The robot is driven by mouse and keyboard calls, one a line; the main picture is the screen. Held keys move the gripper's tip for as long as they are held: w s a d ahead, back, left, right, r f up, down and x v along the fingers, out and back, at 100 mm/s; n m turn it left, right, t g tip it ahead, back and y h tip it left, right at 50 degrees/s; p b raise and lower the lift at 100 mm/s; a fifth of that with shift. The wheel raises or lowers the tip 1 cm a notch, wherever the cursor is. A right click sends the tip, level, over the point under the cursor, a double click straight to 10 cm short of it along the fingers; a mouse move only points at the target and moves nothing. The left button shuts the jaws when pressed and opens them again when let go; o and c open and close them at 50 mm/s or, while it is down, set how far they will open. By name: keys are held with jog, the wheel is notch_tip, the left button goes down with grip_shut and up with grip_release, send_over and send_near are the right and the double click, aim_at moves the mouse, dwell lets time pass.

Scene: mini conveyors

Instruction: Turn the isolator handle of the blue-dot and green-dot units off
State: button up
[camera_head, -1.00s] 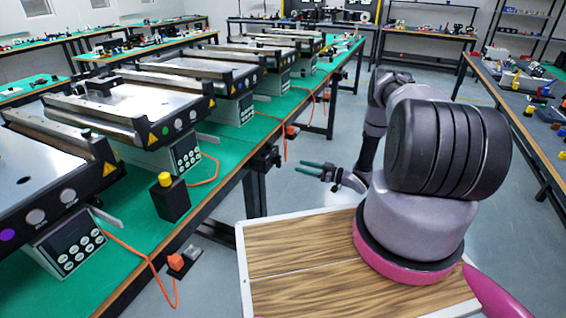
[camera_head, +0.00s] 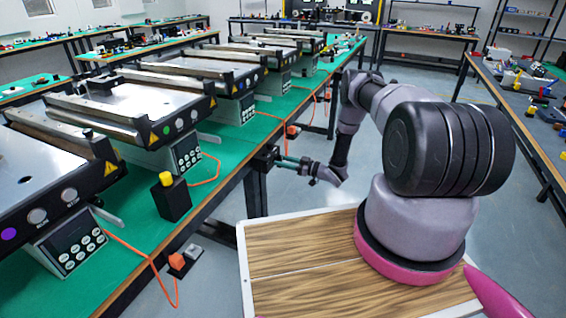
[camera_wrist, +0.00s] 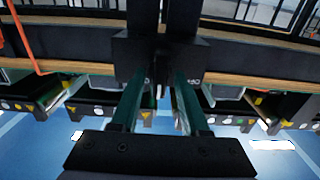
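The green-dot unit (camera_head: 128,106) is the second conveyor from the front, with its green dot (camera_head: 166,129) on the front side. The blue-dot unit (camera_head: 203,72) is just behind it, with a small blue dot (camera_head: 237,88). A black isolator block (camera_head: 264,158) is fixed to the table's edge; it fills the centre of the wrist view (camera_wrist: 140,52). My gripper (camera_head: 281,160) reaches this block from the right. In the wrist view its green fingers (camera_wrist: 159,78) are apart, with their tips at the block. Whether they touch the handle is hidden.
A purple-dot conveyor (camera_head: 38,200) stands nearest. A black box with a yellow button (camera_head: 170,198) stands on the green table (camera_head: 125,240). Orange cords (camera_head: 133,253) hang over the edge.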

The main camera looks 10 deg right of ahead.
grip_shut()
jog(key=shift+s+a+f+n, duration=0.1)
jog(key=shift+n, duration=2.85)
jog(key=shift+s+d+f+n, duration=0.1)
jog(key=shift+f+n, duration=0.05)
jog(key=shift+n, duration=2.85)
jog(key=shift+s+a+f+n, duration=0.1)
jog(key=shift+n, duration=2.85)
jog(key=shift+o, duration=1.6)
grip_release()
